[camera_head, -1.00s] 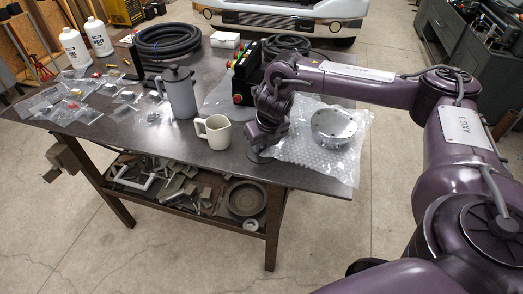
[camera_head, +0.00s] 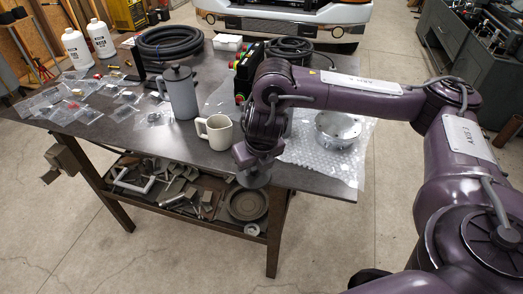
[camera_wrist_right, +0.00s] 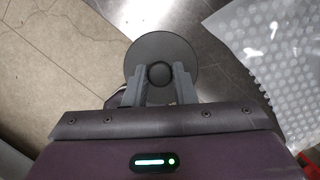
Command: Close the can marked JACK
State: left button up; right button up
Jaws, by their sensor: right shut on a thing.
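My right gripper (camera_head: 250,165) is shut on the knob of a dark grey round lid (camera_head: 254,179), held over the table's front edge. The right wrist view shows the lid's disc (camera_wrist_right: 184,50) and its dark knob (camera_wrist_right: 160,74) between the two fingers (camera_wrist_right: 163,88). A tall grey can (camera_head: 182,98) with a handle and a dark top with a knob stands upright on the table. A cream mug-like vessel (camera_head: 218,134) stands in front of it, just left of my right gripper. I see no readable JACK marking on either. My left gripper is out of view.
Bubble wrap (camera_head: 308,155) with a round metal part (camera_head: 338,126) lies right of my right gripper. A control box (camera_head: 247,68) and black hose coils (camera_head: 168,43) stand behind. Small bags (camera_head: 77,112) cover the table's left side. Below is a cluttered shelf.

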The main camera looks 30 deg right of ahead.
aim_at(245, 186)
jog(key=s+a, duration=0.2)
jog(key=s+a+p, duration=0.1)
jog(key=s+a, duration=0.1)
jog(key=a, duration=0.1)
jog(key=shift+s+a+r, duration=0.15)
jog(key=shift+s+r, duration=0.05)
jog(key=shift+s+a+f, duration=0.1)
jog(key=shift+s+a, duration=0.4)
jog(key=shift+a, duration=0.05)
jog(key=s+f+m+g, duration=0.3)
jog(key=f+m, duration=0.3)
jog(key=m, duration=1.1)
jog(key=s+f+m+g, duration=0.3)
jog(key=f+m, duration=0.3)
jog(key=m, duration=1.2)
jog(key=shift+s+a+g, duration=0.2)
jog(key=shift+s+g, duration=0.2)
jog(key=shift+s, duration=0.1)
